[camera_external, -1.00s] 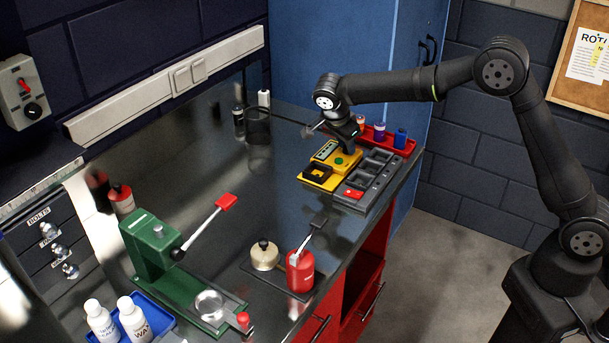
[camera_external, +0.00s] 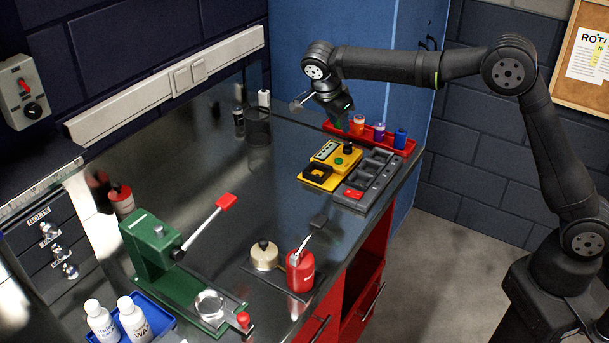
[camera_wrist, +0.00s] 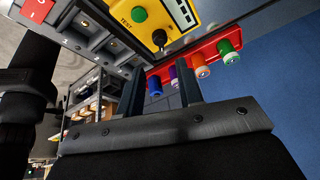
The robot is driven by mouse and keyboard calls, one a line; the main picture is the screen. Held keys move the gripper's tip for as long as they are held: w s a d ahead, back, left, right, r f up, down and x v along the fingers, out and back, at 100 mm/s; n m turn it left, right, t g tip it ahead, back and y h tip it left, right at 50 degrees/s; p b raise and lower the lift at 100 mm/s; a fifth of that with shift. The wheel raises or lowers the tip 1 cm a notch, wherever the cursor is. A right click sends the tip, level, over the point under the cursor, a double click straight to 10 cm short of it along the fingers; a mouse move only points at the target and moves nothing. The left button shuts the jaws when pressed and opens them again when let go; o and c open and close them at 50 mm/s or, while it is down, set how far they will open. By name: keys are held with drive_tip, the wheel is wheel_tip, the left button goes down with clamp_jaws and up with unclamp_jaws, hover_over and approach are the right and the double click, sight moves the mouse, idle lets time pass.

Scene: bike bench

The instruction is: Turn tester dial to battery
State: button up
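The yellow tester (camera_external: 319,173) lies on the bench at the back right, with a display strip, a green button and a black pad. Its black dial (camera_external: 348,148) stands up at the end nearer the red tray; where it points is too small to tell. In the wrist view, the tester (camera_wrist: 180,38) is at the top, upside down, with the dial (camera_wrist: 159,38) just beyond the fingertips. My gripper (camera_external: 343,121) is above the tester, apart from it. In the wrist view, its two fingers (camera_wrist: 160,85) are spread with nothing held between them.
A grey tray (camera_external: 379,182) with compartments and a red switch is right beside the tester. A red tray (camera_external: 406,146) with several small bottles stands behind. A green press (camera_external: 155,245), a red bottle (camera_external: 300,272) and a blue tray (camera_external: 161,322) are nearer. The bench middle is clear.

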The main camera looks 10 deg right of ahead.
sight(346, 145)
drive_tip(key=v, duration=0.7)
drive_tip(key=shift+r, duration=0.2)
drive_tip(key=x, duration=1.7)
drive_tip(key=shift+f, duration=0.25)
